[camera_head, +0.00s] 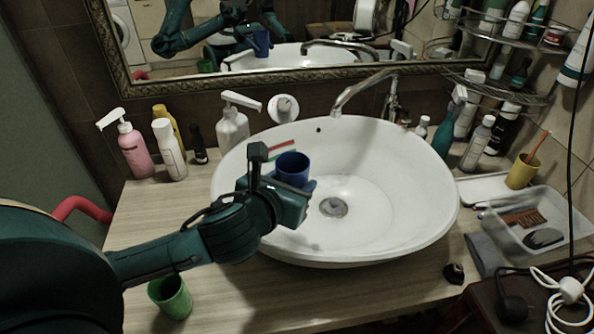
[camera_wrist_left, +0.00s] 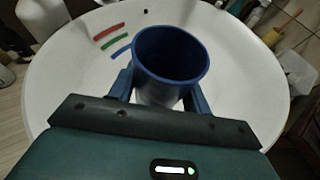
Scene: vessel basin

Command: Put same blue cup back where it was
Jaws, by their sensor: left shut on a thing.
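The blue cup (camera_head: 293,168) is upright above the left part of the white basin (camera_head: 420,215). My left gripper (camera_head: 300,188) is shut on it; in the left wrist view the cup (camera_wrist_left: 171,55) stands between the two fingers (camera_wrist_left: 160,92), its open mouth showing. The cup's lower part is partly hidden by the gripper in the head view. My right gripper is not clearly seen directly in either view.
A green cup (camera_head: 171,297) stands on the counter at the front left. Bottles, including a pink pump bottle (camera_head: 134,150), line the back left. A yellow cup (camera_head: 522,171) and a clear tray (camera_head: 535,225) are at right. The faucet (camera_head: 365,92) rises behind the basin.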

